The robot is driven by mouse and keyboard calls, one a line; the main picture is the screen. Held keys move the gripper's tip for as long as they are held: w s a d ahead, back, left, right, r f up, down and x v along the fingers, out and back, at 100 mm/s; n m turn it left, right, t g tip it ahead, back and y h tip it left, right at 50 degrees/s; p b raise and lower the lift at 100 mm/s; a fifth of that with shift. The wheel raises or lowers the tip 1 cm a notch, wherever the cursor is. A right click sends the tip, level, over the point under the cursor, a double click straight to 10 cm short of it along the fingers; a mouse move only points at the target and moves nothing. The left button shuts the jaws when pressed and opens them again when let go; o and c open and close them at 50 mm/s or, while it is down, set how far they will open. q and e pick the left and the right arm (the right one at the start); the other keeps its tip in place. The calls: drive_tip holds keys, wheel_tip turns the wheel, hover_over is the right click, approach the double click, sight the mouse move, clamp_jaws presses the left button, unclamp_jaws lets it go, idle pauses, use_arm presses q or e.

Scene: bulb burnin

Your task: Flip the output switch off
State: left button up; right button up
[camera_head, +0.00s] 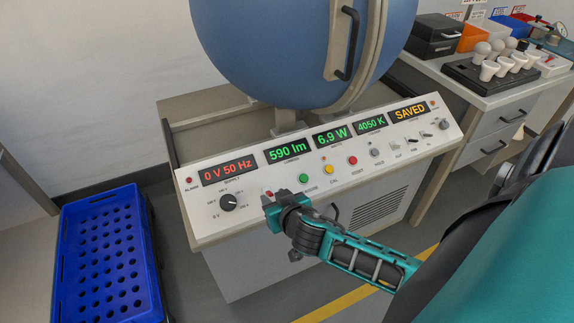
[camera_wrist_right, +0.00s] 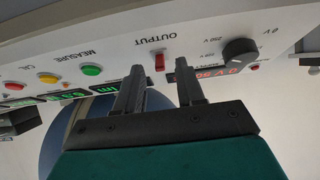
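In the head view my right gripper (camera_head: 272,208) is at the panel's lower middle, mostly covering the switch area. I cannot tell whether the fingers touch the panel. My left gripper is not in view.
A black voltage knob (camera_head: 228,202) is left of the gripper. Green (camera_head: 304,178), yellow (camera_head: 329,169) and red (camera_head: 352,160) buttons lie to its right. The supply display (camera_head: 228,168) reads 0 V 50 Hz; another reads SAVED. A blue sphere (camera_head: 300,50) stands behind, a blue crate (camera_head: 68,255) at left.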

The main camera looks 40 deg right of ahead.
drive_tip(key=p+v, duration=0.1)
drive_tip(key=v, duration=0.9)
drive_tip(key=shift+s+r, duration=0.25)
drive_tip(key=shift+s, duration=0.05)
drive_tip(key=s+a+f+n+g+y, duration=0.1)
drive_tip(key=s+a+f+n+y, duration=0.2)
drive_tip(key=a, duration=0.6)
drive_tip(key=shift+s+f+n+y+p, duration=0.4)
drive_tip(key=shift+f+n+y, duration=0.7)
drive_tip(key=shift+f, duration=0.4)
